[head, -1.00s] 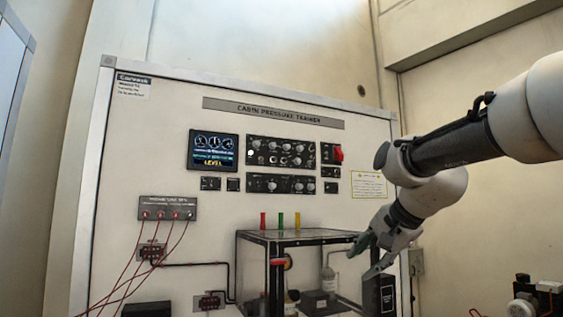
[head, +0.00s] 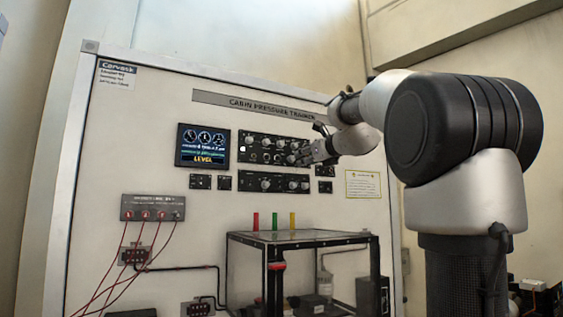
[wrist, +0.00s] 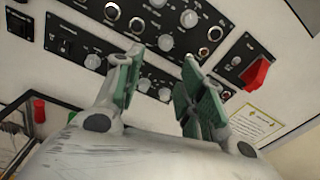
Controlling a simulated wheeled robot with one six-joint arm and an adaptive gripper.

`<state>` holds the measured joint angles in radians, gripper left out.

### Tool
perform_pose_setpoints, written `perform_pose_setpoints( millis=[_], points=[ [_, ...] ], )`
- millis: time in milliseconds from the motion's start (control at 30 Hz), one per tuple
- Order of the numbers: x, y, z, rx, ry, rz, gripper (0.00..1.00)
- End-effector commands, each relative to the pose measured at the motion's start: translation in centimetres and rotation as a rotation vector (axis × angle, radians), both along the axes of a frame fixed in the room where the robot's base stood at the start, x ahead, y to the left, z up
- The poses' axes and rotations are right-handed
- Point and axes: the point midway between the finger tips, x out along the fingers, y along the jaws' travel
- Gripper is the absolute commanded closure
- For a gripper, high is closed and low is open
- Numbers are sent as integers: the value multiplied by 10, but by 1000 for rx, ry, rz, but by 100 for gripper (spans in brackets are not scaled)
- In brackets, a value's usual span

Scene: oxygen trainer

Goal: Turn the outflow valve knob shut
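The trainer panel has black control strips with several pale round knobs. The upper strip (head: 262,146) and lower strip (head: 258,182) show in the head view. My gripper (head: 308,152) is at the right end of the upper strip and partly covers it. In the wrist view my gripper (wrist: 162,60) is open, with its two green-padded fingers apart and pointing at the panel. A pale knob (wrist: 165,42) shows beyond the gap between the fingertips; nothing is seen gripped. Labels are too small to read, so I cannot tell which knob is the outflow valve knob.
A red switch handle (wrist: 257,72) sits on the panel right of the fingers in the wrist view. A clear box with a dark frame (head: 300,238) stands below the strips. Red cables (head: 112,262) hang at lower left. A display (head: 202,146) is left of the strips.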

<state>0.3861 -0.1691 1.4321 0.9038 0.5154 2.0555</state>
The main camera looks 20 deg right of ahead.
Motion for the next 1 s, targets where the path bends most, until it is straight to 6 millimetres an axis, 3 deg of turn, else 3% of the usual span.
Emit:
perform_pose_setpoints(
  millis=[133,600,933,1000],
  points=[
    [11,-7,11,70,-28,-12,61],
    [78,-6,11,67,-27,-11,61],
    [82,-6,11,66,-27,-11,61],
    [82,-6,11,66,-27,-11,73]
  ],
)
